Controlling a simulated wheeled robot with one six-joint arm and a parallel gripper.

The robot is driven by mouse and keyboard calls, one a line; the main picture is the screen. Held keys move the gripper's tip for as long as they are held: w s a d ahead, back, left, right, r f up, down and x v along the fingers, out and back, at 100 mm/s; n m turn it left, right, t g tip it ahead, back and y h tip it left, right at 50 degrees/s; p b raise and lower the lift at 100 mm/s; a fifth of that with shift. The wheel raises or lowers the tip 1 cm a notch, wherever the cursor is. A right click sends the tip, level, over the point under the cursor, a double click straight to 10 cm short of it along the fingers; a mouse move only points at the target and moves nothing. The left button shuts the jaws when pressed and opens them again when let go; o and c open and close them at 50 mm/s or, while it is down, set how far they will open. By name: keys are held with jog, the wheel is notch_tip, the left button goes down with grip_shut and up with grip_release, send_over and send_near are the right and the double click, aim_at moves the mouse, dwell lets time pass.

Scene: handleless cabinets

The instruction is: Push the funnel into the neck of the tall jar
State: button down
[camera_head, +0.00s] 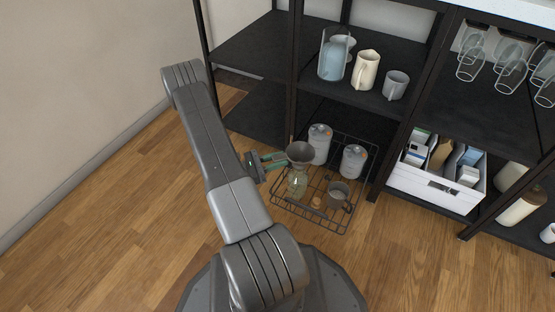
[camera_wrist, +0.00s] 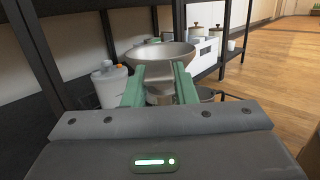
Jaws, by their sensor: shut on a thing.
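The grey metal funnel (camera_head: 300,152) is held wide end up between the green fingers of my gripper (camera_head: 275,161). In the wrist view the same funnel (camera_wrist: 160,54) sits between the two fingertips of my gripper (camera_wrist: 160,84), its bowl above them. A clear, greenish glass jar (camera_head: 297,182) stands in the wire basket (camera_head: 320,228), directly below the funnel in the head view. I cannot tell whether the funnel's spout is in the jar's neck or just above it; the fingers and bowl hide that part.
The basket also holds two grey-white canisters (camera_head: 319,144), a grey mug (camera_head: 338,194) and a small round tan item (camera_head: 315,203). Black shelf posts (camera_head: 296,75) stand close behind. A white box (camera_head: 437,188) sits at the right. The wooden floor (camera_head: 110,225) at left is clear.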

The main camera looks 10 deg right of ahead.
jog(key=shift+f+b, duration=0.8)
jog(key=shift+f, duration=0.3)
jog(key=c, duration=1.1)
grip_release()
jog(key=shift+a, duration=0.1)
jog(key=p+v, duration=0.3)
jog(key=v, duration=1)
jog(key=shift+a, duration=0.3)
jog(key=shift+d, duration=0.1)
